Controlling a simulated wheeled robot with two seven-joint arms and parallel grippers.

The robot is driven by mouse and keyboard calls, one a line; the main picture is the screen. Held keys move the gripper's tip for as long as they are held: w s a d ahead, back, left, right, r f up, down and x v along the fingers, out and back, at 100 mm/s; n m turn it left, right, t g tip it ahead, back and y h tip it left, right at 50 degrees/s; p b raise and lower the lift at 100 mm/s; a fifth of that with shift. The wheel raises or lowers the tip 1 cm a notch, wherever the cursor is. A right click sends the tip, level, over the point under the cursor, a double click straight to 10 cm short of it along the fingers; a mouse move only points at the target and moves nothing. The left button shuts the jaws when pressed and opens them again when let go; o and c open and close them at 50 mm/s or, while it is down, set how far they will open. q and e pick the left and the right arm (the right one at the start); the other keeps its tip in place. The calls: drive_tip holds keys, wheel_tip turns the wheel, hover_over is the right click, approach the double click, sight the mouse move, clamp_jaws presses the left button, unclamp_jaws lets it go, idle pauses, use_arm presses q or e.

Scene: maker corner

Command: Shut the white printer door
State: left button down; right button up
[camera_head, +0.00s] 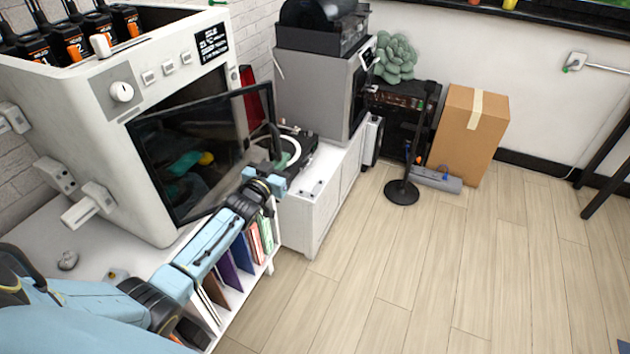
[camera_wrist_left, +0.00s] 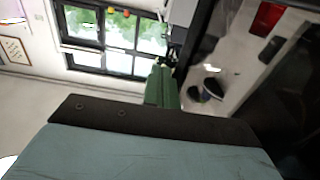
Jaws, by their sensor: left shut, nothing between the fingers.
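The white printer (camera_head: 150,90) stands at the left in the head view. Its door (camera_head: 165,160), a dark see-through panel in a black frame, is partly open. The door's left side is by the printer front, and its free right side stands out past the body. A dark gap shows above the panel. My left gripper (camera_head: 272,132) is shut and empty, at the door's free right edge; I cannot tell whether it touches. In the left wrist view, my teal and black gripper body (camera_wrist_left: 150,145) fills the foreground. My right gripper is not in view.
The printer stands on a white shelf unit (camera_head: 95,235) with books below. A turntable (camera_head: 295,145) sits on a white cabinet (camera_head: 310,215) behind my gripper. A grey machine (camera_head: 310,95), a black stand (camera_head: 402,190) and a cardboard box (camera_head: 465,130) stand farther back. The wooden floor (camera_head: 400,270) at the right is clear.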

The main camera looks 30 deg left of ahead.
use_arm(q)
drive_tip(key=w+a+y, duration=0.1)
drive_tip(key=w+a+n+y+b, duration=0.1)
drive_tip(key=a, duration=0.1)
drive_tip(key=a+n+y+b, duration=0.1)
drive_tip(key=a, duration=0.1)
drive_tip(key=shift+w+f, duration=0.2)
drive_tip(key=shift+w, duration=0.2)
drive_tip(key=w+a+n+g+y+b, duration=0.1)
drive_tip(key=w+a+n+y+b, duration=0.1)
drive_tip(key=a, duration=0.4)
drive_tip(key=shift+a+r+n+g+y+b, duration=0.15)
drive_tip(key=shift+a+n+g+y+b, duration=0.2)
drive_tip(key=shift+y+b, duration=0.45)
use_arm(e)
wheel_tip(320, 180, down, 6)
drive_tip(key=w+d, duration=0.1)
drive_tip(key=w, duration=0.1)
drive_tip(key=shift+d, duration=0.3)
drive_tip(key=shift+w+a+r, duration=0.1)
use_arm(q)
drive_tip(key=d+p, duration=0.1)
drive_tip(key=d, duration=1.3)
drive_tip(key=shift+w, duration=0.25)
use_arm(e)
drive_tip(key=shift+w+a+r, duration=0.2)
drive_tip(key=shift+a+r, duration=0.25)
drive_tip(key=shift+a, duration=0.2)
